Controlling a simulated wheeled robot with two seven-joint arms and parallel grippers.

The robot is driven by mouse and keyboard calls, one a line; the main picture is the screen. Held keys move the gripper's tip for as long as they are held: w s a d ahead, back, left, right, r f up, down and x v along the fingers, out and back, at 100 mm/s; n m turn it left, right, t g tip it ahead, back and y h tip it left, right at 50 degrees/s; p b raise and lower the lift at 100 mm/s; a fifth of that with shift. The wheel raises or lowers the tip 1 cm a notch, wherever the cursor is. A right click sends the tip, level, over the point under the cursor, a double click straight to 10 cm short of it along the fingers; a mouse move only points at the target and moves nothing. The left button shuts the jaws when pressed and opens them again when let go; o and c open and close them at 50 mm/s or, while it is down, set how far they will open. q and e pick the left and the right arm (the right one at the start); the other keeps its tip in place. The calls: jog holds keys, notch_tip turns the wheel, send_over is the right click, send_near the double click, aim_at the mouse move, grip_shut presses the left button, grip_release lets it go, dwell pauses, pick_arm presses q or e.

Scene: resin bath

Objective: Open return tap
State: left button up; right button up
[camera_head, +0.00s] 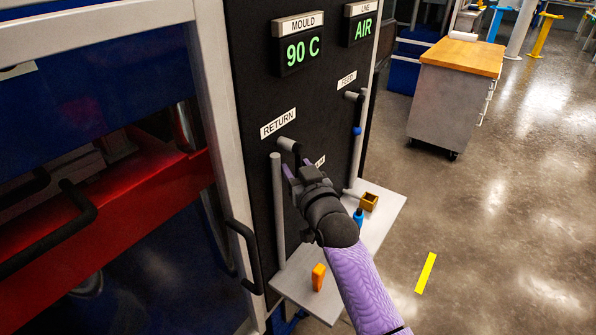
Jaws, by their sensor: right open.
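My left gripper is out of view.
A pale shelf (385,215) below the panel bears an orange piece (318,277), a blue piece (358,217) and a small brown box (369,201). Displays read mould 90 C and line AIR. A black door handle (245,255) is at left. Open floor lies right.

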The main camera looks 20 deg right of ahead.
jog(key=shift+c, duration=0.3)
grip_shut()
jog(key=shift+f, duration=0.1)
dwell(1.0)
